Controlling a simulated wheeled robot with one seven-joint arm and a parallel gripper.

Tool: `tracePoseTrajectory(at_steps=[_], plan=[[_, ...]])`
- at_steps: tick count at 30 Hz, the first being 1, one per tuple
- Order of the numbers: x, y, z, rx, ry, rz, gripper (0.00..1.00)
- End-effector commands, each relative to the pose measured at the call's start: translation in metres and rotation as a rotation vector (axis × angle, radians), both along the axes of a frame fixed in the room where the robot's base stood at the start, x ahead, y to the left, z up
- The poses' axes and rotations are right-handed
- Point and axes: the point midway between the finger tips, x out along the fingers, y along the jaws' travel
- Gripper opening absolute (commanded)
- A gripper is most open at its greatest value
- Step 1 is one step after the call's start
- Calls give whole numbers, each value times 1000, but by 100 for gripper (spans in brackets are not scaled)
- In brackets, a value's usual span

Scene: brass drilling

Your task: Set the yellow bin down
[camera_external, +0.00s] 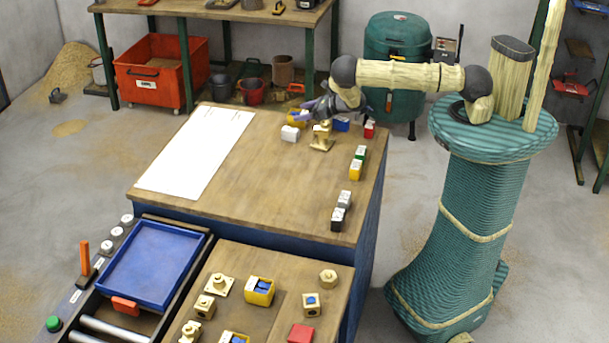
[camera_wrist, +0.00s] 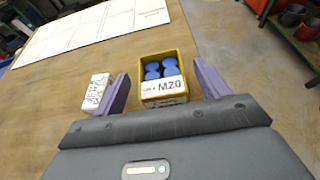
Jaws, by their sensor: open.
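The yellow bin (camera_wrist: 184,99) stands upright on the wooden table in the wrist view. It holds several blue round pieces and has a white label reading M20. My gripper (camera_wrist: 160,86) is open, with one purple finger on each side of the bin and a visible gap on both sides. In the external view my gripper (camera_external: 308,115) is low over the far edge of the table (camera_external: 240,170). The yellow bin (camera_external: 293,122) shows there only partly, behind the fingers.
A white block (camera_external: 290,133) stands close beside the bin, left of the left finger in the wrist view (camera_wrist: 97,91). A brass part (camera_external: 322,138), a blue block (camera_external: 341,124) and a red block (camera_external: 369,130) are nearby. The table's middle is clear beside white sheets (camera_external: 195,150).

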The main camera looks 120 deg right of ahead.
Motion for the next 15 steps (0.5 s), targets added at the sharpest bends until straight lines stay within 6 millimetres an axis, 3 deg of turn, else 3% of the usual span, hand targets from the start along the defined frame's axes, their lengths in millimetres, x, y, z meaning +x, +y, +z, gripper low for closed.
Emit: tracePoseTrajectory(at_steps=[15], plan=[[-46,46,25,-1,1,-1,74]])
